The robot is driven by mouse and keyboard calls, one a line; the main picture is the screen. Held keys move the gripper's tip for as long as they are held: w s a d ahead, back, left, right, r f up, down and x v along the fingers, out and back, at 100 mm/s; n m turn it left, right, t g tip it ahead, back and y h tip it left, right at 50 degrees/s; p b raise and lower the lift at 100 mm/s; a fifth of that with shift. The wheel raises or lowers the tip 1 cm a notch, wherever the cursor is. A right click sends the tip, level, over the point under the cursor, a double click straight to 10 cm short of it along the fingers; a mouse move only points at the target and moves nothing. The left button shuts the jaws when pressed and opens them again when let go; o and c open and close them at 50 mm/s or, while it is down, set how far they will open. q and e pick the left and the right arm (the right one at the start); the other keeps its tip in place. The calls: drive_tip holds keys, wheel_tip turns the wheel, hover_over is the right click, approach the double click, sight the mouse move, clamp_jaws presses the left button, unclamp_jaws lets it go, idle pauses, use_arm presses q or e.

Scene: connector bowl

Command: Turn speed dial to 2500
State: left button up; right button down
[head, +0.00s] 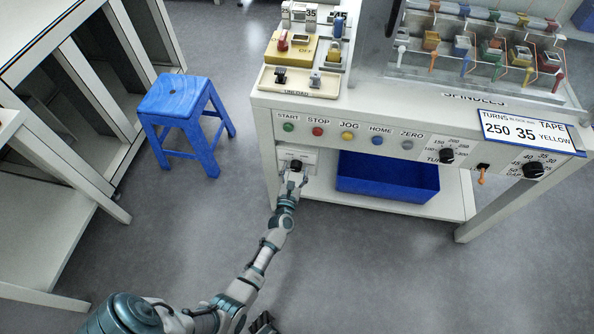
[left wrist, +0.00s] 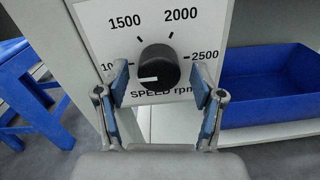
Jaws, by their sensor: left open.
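The speed dial (left wrist: 159,67) is a round black knob on a white plate marked 1500, 2000 and 2500, with "SPEED rpm" below it. Its white mark sits at the lower left of the knob, towards the 1000 side, whose label is partly hidden by a finger. In the head view the dial (head: 296,165) is on the front of the machine's left leg. My left gripper (left wrist: 159,88) is open, with one blue-padded finger on each side of the dial and gaps visible. It also shows in the head view (head: 293,178). A dark part at the bottom edge may be my right gripper (head: 263,323).
A blue bin (head: 388,178) stands on the shelf right of the dial. A row of buttons (head: 347,137) lies above it, with other knobs (head: 446,155) further right. A blue stool (head: 172,97) stands to the left. The floor between is clear.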

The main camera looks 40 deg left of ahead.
use_arm(q)
drive_tip(key=shift+a, duration=0.2)
drive_tip(key=shift+d, duration=0.15)
drive_tip(key=c, duration=1.1)
drive_tip(key=shift+c, duration=0.2)
